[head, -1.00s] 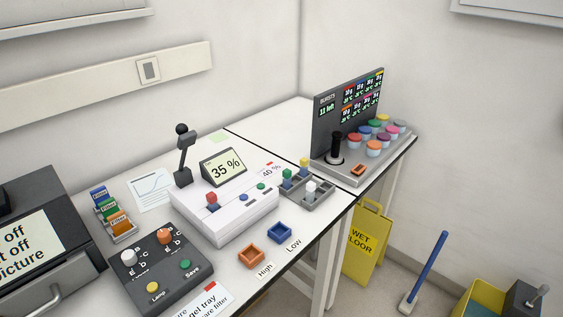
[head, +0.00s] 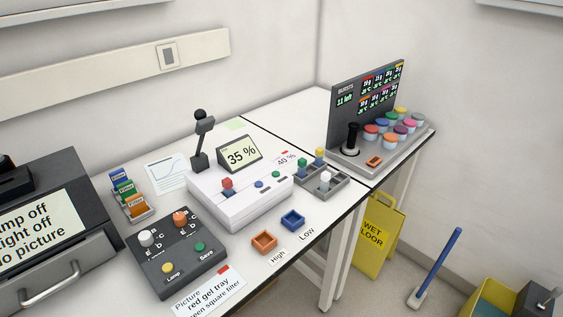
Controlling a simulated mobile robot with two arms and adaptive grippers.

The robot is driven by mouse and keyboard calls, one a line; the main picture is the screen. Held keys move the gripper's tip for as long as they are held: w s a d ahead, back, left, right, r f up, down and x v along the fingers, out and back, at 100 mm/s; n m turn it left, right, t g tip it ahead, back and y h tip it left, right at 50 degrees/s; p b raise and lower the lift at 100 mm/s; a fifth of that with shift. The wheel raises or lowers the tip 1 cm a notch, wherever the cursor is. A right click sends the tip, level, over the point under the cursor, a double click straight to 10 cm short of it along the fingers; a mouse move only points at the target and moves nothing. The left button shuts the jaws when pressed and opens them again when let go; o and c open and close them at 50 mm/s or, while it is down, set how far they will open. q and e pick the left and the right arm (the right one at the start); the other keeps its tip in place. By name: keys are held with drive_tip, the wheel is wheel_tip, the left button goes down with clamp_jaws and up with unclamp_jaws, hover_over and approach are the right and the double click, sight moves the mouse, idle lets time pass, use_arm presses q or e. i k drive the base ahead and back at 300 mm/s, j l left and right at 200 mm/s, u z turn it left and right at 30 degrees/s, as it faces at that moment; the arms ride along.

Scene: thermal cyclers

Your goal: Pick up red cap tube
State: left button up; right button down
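A small red-topped piece (head: 227,183) with blue below it stands on the left part of the white device (head: 245,210); I cannot tell for certain that it is the red cap tube. Neither of my grippers is in view.
An orange tray (head: 264,243) and a blue tray (head: 292,220) lie in front of the device. A dark control box (head: 178,262) is at front left. A console (head: 375,150) with coloured lidded pots stands at right. A yellow floor sign (head: 378,235) stands beside the table.

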sight(228, 190)
drive_tip(key=l+z, duration=0.15)
drive_tip(key=l, duration=1.2)
